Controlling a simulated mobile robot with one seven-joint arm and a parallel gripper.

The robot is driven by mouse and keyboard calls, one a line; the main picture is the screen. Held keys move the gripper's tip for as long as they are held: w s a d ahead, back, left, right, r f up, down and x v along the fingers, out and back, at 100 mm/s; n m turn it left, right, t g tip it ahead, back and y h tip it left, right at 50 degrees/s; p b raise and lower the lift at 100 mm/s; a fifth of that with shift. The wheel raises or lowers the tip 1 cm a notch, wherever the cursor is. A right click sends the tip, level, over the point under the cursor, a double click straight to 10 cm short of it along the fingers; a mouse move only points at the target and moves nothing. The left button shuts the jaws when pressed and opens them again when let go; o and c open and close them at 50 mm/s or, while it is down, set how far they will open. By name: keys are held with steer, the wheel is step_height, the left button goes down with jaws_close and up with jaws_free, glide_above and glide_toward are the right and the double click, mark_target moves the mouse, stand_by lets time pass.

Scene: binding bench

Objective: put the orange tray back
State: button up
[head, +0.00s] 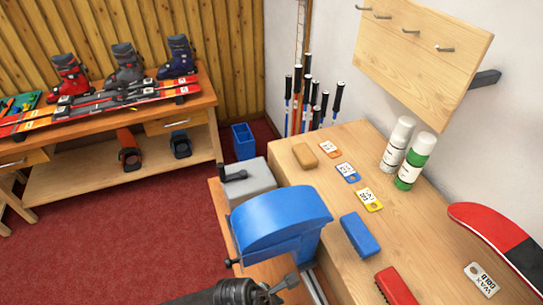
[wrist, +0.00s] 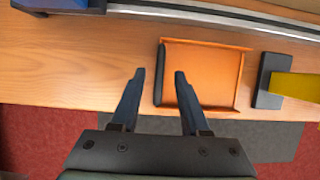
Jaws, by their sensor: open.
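The orange tray (wrist: 210,70) lies on the wooden bench near its front edge in the wrist view. It looks shallow, with low orange walls and a dark strip along its left end. I do not make it out in the head view. My gripper (wrist: 159,74) is open and empty in the wrist view. Its right fingertip is close to the tray's dark left end in the picture, and its left fingertip is over bare wood. I cannot tell whether the fingertip touches the tray. In the head view my gripper (head: 283,285) shows at the bottom edge, its fingers partly cut off.
A yellow thing with a black end (wrist: 268,80) sits just right of the tray. A metal rail (wrist: 220,18) runs behind it. A large blue device (head: 280,215) stands near my gripper. Wax tags, brushes and bottles (head: 397,143) occupy the right bench. Red carpet lies left.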

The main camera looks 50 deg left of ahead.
steer(key=v, duration=0.8)
steer(key=shift+r, duration=0.15)
steer(key=w+r+m+t+y, duration=0.3)
steer(key=w+r+m+t, duration=0.1)
steer(key=w+r+m, duration=0.9)
steer(key=w+d+r+m+t, duration=0.3)
steer(key=w+d+r+m, duration=0.3)
steer(key=r, duration=0.3)
steer(key=w+d+r+m+t, duration=0.2)
steer(key=w+d+r+m, duration=0.3)
steer(key=r, duration=0.4)
steer(key=d+r+m+t+h, duration=0.1)
steer(key=d+r+m+t, duration=0.3)
steer(key=d+r+m, duration=0.5)
steer(key=s+r+t, duration=0.5)
steer(key=s+r, duration=0.1)
steer(key=r, duration=0.7)
steer(key=s+a+r+n+t, duration=0.1)
steer(key=s+r+t, duration=0.4)
steer(key=r, duration=0.9)
steer(key=shift+s+b, duration=0.45)
steer(key=shift+s, duration=0.25)
